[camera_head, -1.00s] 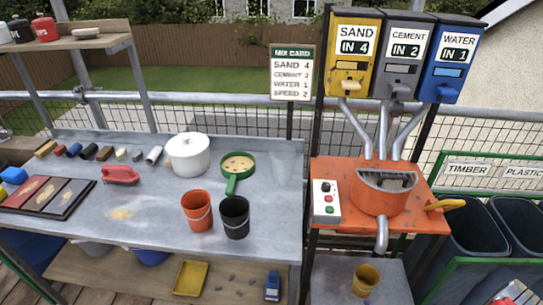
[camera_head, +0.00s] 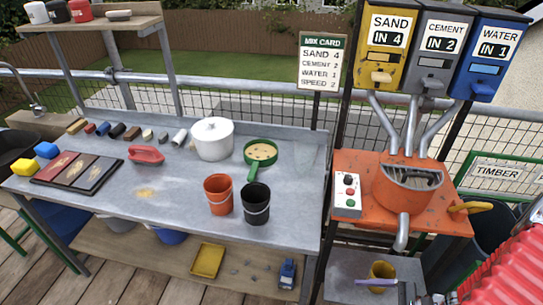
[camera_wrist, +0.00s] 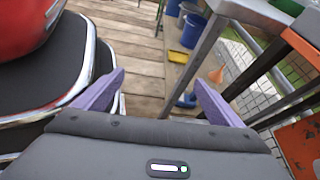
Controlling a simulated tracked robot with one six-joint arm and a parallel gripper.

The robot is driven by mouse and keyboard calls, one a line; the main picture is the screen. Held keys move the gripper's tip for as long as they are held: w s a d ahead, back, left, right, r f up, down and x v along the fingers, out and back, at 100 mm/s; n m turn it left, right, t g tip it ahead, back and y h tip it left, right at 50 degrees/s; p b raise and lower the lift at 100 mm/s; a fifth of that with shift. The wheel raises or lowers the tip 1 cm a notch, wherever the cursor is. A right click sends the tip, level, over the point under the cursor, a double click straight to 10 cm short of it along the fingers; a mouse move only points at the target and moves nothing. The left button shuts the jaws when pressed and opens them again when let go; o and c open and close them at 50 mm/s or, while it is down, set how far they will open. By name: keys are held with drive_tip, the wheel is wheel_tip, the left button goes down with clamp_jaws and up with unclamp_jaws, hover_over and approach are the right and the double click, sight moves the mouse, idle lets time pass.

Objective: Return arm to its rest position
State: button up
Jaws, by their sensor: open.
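My gripper (camera_wrist: 159,77) is open in the wrist view, with its two purple fingers apart and nothing between them. Wooden decking and a grey metal post show beyond it. In the head view, a purple finger shows low at the right, in front of the grey lower shelf near the yellow cup (camera_head: 381,271). The rest of my gripper is mostly out of that view.
The grey workbench (camera_head: 110,205) holds an orange bucket (camera_head: 218,194), a black bucket (camera_head: 256,203) and a white pot (camera_head: 212,138). The orange mixer (camera_head: 408,187) stands right of it. Red ribbed material (camera_head: 510,270) fills the lower right. Open decking (camera_wrist: 125,45) lies ahead of the wrist.

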drive_tip(key=a+r+n+g+h, duration=0.25)
drive_tip(key=r+n+h, duration=0.35)
drive_tip(key=r, duration=0.5)
drive_tip(key=a+r+n+g+h, duration=0.1)
drive_tip(key=r+n+g+h, duration=0.25)
drive_tip(key=r+n, duration=0.6)
drive_tip(key=a+r+n+t+h, duration=0.1)
drive_tip(key=a+r+n+t, duration=0.1)
drive_tip(key=a+r, duration=0.4)
drive_tip(key=a+r+n+t+h, duration=0.1)
drive_tip(key=a+r+n+t, duration=0.2)
drive_tip(key=r, duration=0.8)
drive_tip(key=a+t, duration=0.1)
drive_tip(key=a, duration=0.1)
drive_tip(key=shift+s+a+r+n+h, duration=0.25)
drive_tip(key=shift+a+r+n+h, duration=0.1)
drive_tip(key=shift+r, duration=0.05)
drive_tip(key=shift+c, duration=0.5)
